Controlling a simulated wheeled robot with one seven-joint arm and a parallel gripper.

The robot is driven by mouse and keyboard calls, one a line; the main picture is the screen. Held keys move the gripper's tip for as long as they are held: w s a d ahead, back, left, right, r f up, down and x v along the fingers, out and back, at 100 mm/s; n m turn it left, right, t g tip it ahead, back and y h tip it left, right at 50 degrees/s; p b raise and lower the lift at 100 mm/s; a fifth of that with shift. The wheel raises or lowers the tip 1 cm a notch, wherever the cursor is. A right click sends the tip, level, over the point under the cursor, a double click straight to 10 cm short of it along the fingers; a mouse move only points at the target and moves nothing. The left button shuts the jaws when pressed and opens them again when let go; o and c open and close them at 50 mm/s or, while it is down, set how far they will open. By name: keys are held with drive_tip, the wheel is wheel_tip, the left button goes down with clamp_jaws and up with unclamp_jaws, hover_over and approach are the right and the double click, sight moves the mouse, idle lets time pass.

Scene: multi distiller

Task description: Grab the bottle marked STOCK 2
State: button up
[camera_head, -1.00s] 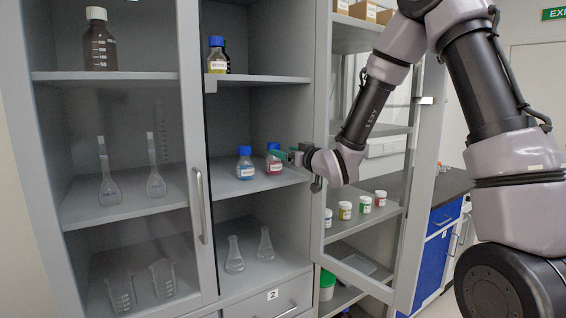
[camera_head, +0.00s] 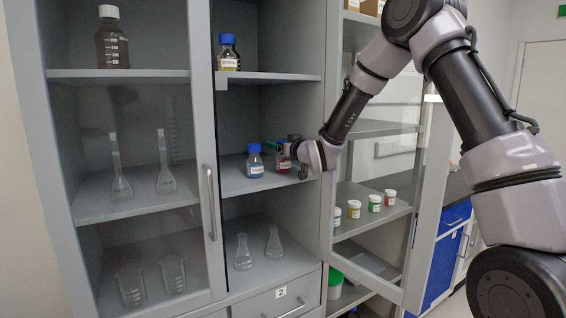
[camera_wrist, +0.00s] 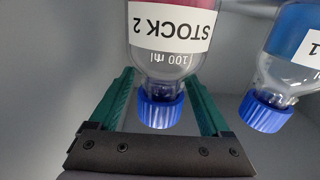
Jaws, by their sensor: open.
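The bottle marked STOCK 2 (camera_head: 284,162) holds red liquid and stands on the middle shelf of the open cabinet. In the wrist view the STOCK 2 bottle (camera_wrist: 172,55) appears upside down, its label readable and its blue cap between the green fingers. My gripper (camera_head: 270,144) is open at the bottle's upper part and hides its cap in the head view. In the wrist view my gripper (camera_wrist: 160,85) has a finger on each side of the bottle's neck, with visible gaps beside the cap.
A blue-liquid bottle (camera_head: 255,165) stands close left of it; its blue cap (camera_wrist: 265,112) shows beside the right finger in the wrist view. The shelf above (camera_head: 268,77) holds more bottles. The open glass door (camera_head: 390,240) stands right, below my arm.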

clamp_jaws()
idle(1.4)
